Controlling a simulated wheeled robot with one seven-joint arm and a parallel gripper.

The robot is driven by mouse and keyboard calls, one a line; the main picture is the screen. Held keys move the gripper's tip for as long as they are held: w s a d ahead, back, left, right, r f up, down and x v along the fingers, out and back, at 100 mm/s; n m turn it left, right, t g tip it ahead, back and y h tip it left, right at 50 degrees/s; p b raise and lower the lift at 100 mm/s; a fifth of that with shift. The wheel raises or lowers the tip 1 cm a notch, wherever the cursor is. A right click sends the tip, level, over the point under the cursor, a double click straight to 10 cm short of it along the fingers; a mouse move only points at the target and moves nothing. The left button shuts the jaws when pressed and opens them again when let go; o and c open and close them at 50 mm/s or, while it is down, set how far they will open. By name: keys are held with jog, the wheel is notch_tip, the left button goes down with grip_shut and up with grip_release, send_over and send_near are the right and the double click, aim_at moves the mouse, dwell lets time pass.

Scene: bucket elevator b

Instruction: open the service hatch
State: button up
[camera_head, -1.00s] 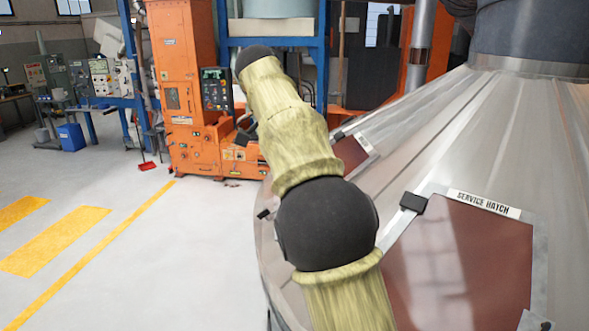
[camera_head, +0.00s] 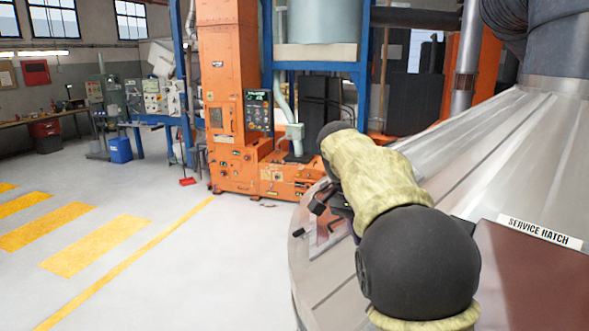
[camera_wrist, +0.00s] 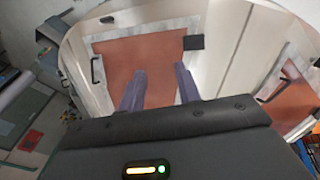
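A red-brown hatch panel (camera_head: 540,285) with a "SERVICE HATCH" label (camera_head: 538,232) lies on the sloping metal cone at the right, cut off by the frame. A second framed panel (camera_head: 327,232) is partly hidden behind my arm. In the wrist view, a closed red-brown panel (camera_wrist: 118,56) lies ahead, with a black handle (camera_wrist: 97,70) at its left edge and a black block (camera_wrist: 194,42) at its upper right. My gripper (camera_wrist: 160,68) is open, its two purple-grey fingers apart over the panel, empty. Whether they touch it I cannot tell. The handle is left of both fingers.
Another red-brown panel (camera_wrist: 293,98) with a black handle (camera_wrist: 290,70) is at the right in the wrist view. An orange machine (camera_head: 235,150) and a blue frame (camera_head: 365,75) stand behind the cone. The floor (camera_head: 190,280) at the left is clear.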

jog(key=s+f+n+t+y+b, duration=0.1)
jog(key=s+f+n+b, duration=0.2)
jog(key=s+f, duration=0.3)
jog(key=s+f+n+t+y+b, duration=0.1)
jog(key=s+f+n+b, duration=0.2)
jog(key=f, duration=1.4)
jog(key=s+f+n+t+y+b, duration=0.1)
jog(key=s+f+n+b, duration=0.2)
jog(key=s+f+b, duration=0.3)
jog(key=s+f, duration=0.3)
jog(key=f, duration=0.3)
jog(key=shift+f+n+y, duration=0.2)
jog(key=shift+n+y, duration=0.2)
jog(key=shift+c, duration=0.4)
jog(key=shift+a, duration=0.1)
grip_shut()
jog(key=shift+w, duration=0.1)
